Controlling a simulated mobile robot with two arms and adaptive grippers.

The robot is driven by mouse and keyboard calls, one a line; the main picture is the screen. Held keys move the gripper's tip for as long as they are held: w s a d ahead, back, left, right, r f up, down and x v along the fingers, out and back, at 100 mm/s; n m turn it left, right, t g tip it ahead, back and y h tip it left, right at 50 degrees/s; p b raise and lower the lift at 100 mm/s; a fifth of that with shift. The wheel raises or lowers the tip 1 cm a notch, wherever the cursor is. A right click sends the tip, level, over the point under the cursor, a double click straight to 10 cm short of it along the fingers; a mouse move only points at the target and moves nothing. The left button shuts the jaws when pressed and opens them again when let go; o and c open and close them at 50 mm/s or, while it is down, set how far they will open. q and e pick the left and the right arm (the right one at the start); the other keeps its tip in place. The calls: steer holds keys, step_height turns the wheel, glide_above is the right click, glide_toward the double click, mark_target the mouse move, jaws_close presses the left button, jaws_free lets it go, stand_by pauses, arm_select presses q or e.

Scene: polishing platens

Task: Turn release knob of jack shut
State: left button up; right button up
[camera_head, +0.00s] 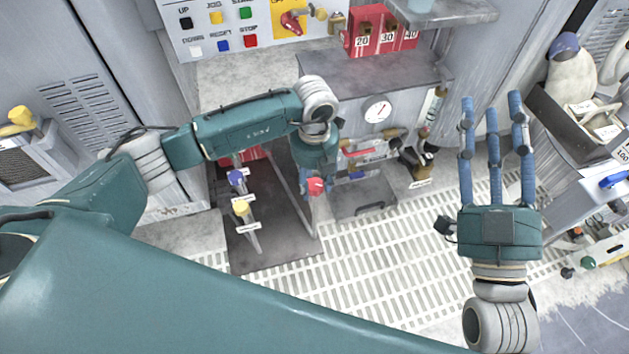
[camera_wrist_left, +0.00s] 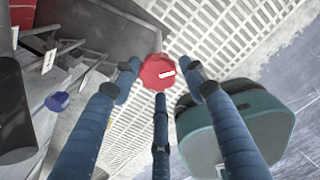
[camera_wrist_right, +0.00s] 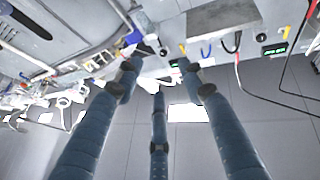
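A red knob (camera_head: 316,187) with a white mark on its face sits at the jack by the dark floor plate. I take it to be the release knob. It also shows in the left wrist view (camera_wrist_left: 157,76). My left gripper (camera_head: 311,178) points down at the knob. In the left wrist view its fingers (camera_wrist_left: 161,80) are spread, with the knob between or just beyond their tips; I cannot tell whether they touch it. My right gripper (camera_head: 491,108) is open and empty, raised at the right with its fingers pointing away from me.
A blue knob (camera_head: 236,177) and a yellow knob (camera_head: 241,208) stand on rods left of the red one. A grey cabinet with a gauge (camera_head: 377,109) is behind. A button panel (camera_head: 235,25) is at the back. Floor grating (camera_head: 390,250) lies open in front.

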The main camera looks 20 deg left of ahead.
arm_select(q)
steer(key=c, duration=0.6)
